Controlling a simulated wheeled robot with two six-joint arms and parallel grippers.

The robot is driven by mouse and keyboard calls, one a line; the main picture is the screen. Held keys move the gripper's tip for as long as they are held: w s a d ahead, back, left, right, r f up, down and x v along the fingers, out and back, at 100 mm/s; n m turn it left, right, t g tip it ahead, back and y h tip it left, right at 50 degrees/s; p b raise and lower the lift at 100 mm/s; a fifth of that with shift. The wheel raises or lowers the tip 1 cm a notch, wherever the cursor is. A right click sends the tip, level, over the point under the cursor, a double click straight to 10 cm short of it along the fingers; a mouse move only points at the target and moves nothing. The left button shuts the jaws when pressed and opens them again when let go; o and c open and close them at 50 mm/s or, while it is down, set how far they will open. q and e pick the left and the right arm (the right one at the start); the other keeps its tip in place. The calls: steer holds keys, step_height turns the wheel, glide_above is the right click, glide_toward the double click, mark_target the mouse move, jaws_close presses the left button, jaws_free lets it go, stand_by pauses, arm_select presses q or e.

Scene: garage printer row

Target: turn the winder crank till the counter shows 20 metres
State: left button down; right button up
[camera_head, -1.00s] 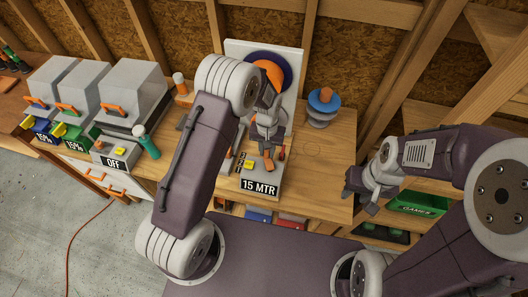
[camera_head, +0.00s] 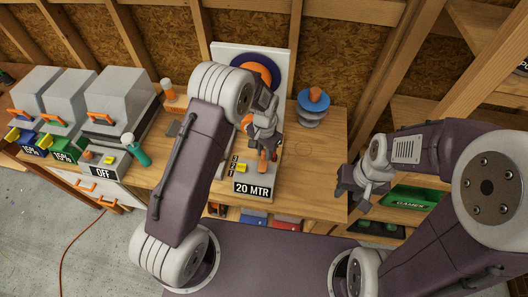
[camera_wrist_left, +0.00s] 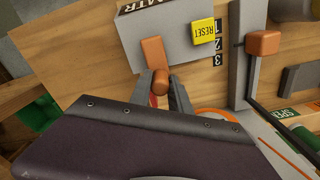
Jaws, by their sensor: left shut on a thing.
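The winder has a white back panel (camera_head: 283,72) with a blue and orange spool (camera_head: 237,68). The counter label (camera_head: 252,189) on its grey base reads 20 MTR. My left gripper (camera_head: 265,152) is over the base, shut on the orange crank handle (camera_wrist_left: 160,82), which shows between its fingers in the left wrist view. My forearm hides part of the winder. My right gripper (camera_head: 352,194) is open and empty, off the table's right end.
A blue and orange spool on a grey stand (camera_head: 312,104) stands right of the winder. A green GAMES box (camera_head: 413,196) is on the lower right shelf. The table's front right is clear.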

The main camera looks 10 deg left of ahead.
mark_target(264, 151)
arm_select(q)
steer(key=c, duration=1.2)
jaws_free()
step_height(264, 151, up, 9)
steer(key=shift+r+b, duration=0.1)
steer(key=shift+b, duration=0.85)
